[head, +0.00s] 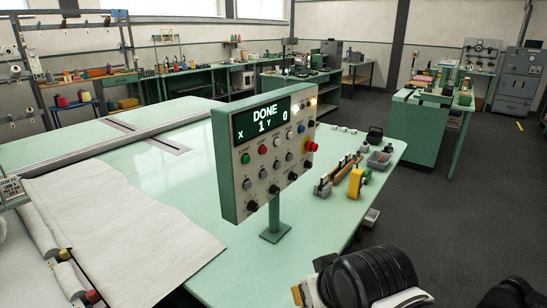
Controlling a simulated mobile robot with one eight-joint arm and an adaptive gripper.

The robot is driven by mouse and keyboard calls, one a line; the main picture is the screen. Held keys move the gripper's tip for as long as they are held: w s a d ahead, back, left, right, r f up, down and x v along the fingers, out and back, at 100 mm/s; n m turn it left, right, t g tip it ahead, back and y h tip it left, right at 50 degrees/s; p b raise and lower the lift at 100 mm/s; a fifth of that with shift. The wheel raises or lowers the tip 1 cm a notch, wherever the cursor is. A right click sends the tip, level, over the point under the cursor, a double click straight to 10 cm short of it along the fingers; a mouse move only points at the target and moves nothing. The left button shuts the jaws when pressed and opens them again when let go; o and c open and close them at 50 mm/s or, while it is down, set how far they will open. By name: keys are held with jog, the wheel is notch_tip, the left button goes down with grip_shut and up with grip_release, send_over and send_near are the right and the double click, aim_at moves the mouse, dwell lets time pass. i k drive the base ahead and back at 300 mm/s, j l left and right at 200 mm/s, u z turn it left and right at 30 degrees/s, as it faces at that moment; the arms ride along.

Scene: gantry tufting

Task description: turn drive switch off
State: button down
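The control panel (265,155) is a pale box with a green frame, standing on a green post on the big green table. Its display (263,119) reads "DONE" with "X 1 Y 0". A red mushroom button (311,146) sits at the right. The labels are too small to read, so I cannot tell which control is the drive switch or its position. My gripper is not in view; dark arm parts show at the lower right.
The green table (330,222) carries small tools and a yellow item (356,182) right of the panel. White cloth (115,235) lies at the left. A green side bench (415,135) stands at the right. Dark floor (460,215) is clear between them.

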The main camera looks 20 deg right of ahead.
aim_at(308, 164)
jog(key=i+l+u, duration=0.2)
jog(key=l, duration=0.25)
jog(key=l+u, duration=0.15)
jog(key=l, duration=0.3)
jog(key=i+l+u, duration=0.2)
jog(key=l, duration=0.25)
jog(key=k, duration=0.1)
